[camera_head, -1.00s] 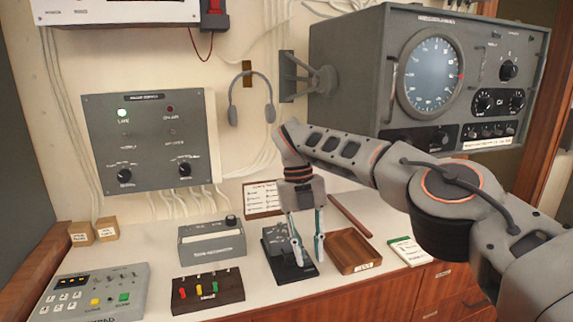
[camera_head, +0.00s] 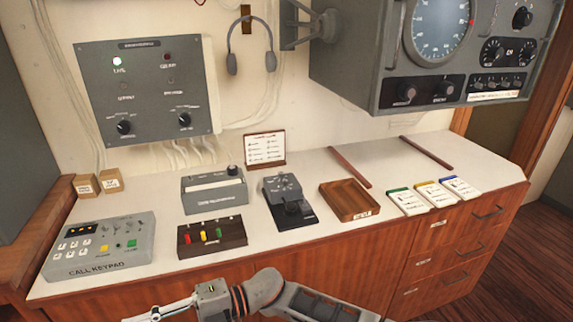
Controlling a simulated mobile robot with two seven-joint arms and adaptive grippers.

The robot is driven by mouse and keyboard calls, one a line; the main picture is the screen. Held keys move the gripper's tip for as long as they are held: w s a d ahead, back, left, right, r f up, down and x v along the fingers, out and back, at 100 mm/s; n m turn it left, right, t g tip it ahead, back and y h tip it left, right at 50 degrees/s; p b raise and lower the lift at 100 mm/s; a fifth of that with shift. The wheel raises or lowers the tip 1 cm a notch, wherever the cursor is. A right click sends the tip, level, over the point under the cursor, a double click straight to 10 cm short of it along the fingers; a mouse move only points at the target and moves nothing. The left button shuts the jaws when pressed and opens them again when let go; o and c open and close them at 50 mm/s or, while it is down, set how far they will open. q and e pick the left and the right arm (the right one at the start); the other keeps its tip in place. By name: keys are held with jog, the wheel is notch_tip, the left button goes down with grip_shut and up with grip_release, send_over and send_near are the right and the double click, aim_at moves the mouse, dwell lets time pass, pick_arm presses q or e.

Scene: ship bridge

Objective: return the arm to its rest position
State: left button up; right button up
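My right arm comes in low from the bottom right, in front of the counter's drawers. Its gripper (camera_head: 150,316) points left at the bottom edge of the view. The picture's edge cuts off part of its fingers, so its opening cannot be judged. It is apart from the things on the counter. My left gripper is not in view.
The counter (camera_head: 400,160) carries a call keypad (camera_head: 95,248), a block with coloured pegs (camera_head: 212,235), a grey box (camera_head: 213,190), a black-based device (camera_head: 290,200), a wooden tray (camera_head: 349,200) and several cards (camera_head: 433,194). A radar unit (camera_head: 430,60) overhangs the back right.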

jog(key=w+d+r+m+t+y, duration=0.1)
jog(key=w+d+m+t+y, duration=0.6)
jog(key=m+t, duration=0.7)
jog(key=w+d+f+m+t+h, duration=0.5)
jog(key=d+f+m+t+h, duration=0.25)
jog(key=d+m+h, duration=0.3)
jog(key=s+d+f+m+g+h, duration=0.1)
jog(key=s+d+f+m+h, duration=0.2)
jog(key=d+f, duration=0.3)
jog(key=s+d+f+m+h, duration=0.3)
jog(key=s+d+f, duration=0.3)
jog(key=d, duration=0.7)
jog(key=s+d+f+m+g+h, duration=0.1)
jog(key=s+d+f+m+h, duration=0.2)
jog(key=d+f, duration=0.5)
jog(key=shift+s+d+g+h, duration=0.35)
jog(key=shift+s+d+h, duration=0.5)
jog(key=shift+d, duration=0.35)
jog(key=shift+a+f, duration=0.1)
